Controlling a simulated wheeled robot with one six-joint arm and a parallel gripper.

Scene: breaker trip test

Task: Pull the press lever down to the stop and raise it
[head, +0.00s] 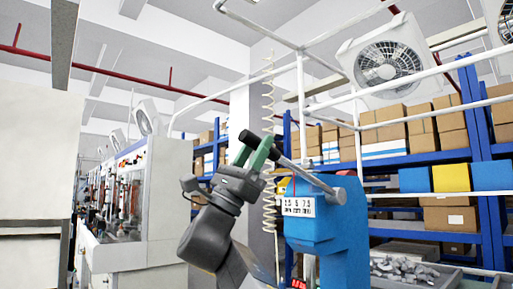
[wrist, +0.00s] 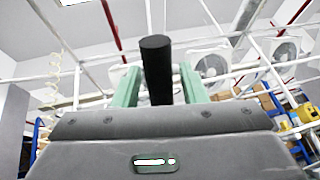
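The blue press (head: 325,225) stands right of centre in the head view. Its grey metal lever (head: 307,175) runs from the press head up and to the left, ending in a black handle (head: 249,139). The lever is raised. My gripper (head: 263,152), with green fingers, is at the handle end of the lever. In the wrist view the black handle (wrist: 156,70) stands between the two green fingers of my gripper (wrist: 160,82). Narrow gaps show beside the handle, so the fingers look open around it. Contact at the finger bases is hidden.
A grey tray of metal parts (head: 405,272) sits right of the press. Blue shelving (head: 478,130) with cardboard boxes stands behind. A coiled yellowish hose (head: 268,120) hangs behind my gripper. A white machine cabinet (head: 165,200) is at left.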

